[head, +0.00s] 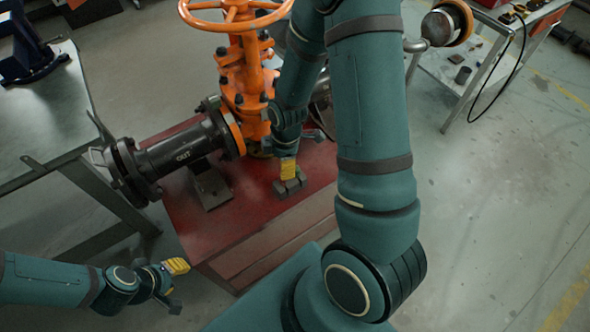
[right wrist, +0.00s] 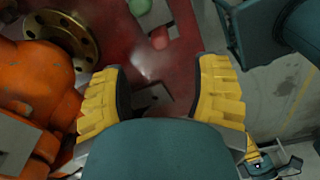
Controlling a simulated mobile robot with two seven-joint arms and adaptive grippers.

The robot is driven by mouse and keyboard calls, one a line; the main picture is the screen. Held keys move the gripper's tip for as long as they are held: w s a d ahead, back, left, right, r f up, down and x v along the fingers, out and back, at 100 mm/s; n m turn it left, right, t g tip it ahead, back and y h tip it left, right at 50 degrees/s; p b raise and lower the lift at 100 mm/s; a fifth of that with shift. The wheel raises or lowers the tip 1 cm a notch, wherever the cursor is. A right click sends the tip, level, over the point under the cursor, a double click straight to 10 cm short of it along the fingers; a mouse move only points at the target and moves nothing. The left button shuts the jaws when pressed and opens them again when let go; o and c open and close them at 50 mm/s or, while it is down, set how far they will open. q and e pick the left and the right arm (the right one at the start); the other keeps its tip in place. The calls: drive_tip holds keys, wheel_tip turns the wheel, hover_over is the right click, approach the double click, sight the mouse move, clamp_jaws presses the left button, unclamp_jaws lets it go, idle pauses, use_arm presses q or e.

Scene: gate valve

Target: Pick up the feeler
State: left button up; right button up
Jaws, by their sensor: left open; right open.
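I cannot pick out the feeler with certainty. In the right wrist view a small dark angular piece (right wrist: 152,98) lies on the red surface between the fingers, partly hidden by my wrist. My right gripper (right wrist: 162,76) is open, its two yellow fingers apart with nothing held between them. In the head view the right gripper (head: 297,158) is low over the red stand (head: 240,235), close to a grey block (head: 290,187); whether they touch is unclear. My left gripper (head: 178,286) is open and empty, off the stand's near left corner.
The orange valve (head: 243,75) and its dark OUT pipe (head: 185,145) stand behind and left of the right gripper. A grey table (head: 45,125) is at left, a workbench (head: 455,85) at top right. Floor at right is clear.

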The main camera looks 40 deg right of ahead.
sight(297, 167)
drive_tip(key=d+r+n, duration=0.3)
drive_tip(key=d+r, duration=0.1)
drive_tip(key=d, duration=0.1)
drive_tip(key=shift+n+h, duration=0.3)
drive_tip(key=shift+h, duration=0.1)
wheel_tip(297, 167, down, 9)
drive_tip(key=shift+s+r+b, duration=0.1)
drive_tip(key=shift+s+b, duration=0.05)
drive_tip(key=shift+b, duration=0.65)
drive_tip(key=shift+a+f+b, duration=0.15)
drive_tip(key=shift+f+b, duration=0.2)
drive_tip(key=shift+f, duration=1)
drive_tip(key=shift+a+f+b, duration=0.1)
drive_tip(key=shift+f+b, duration=0.25)
drive_tip(key=shift+f, duration=0.95)
drive_tip(key=shift+c, duration=0.2)
clamp_jaws()
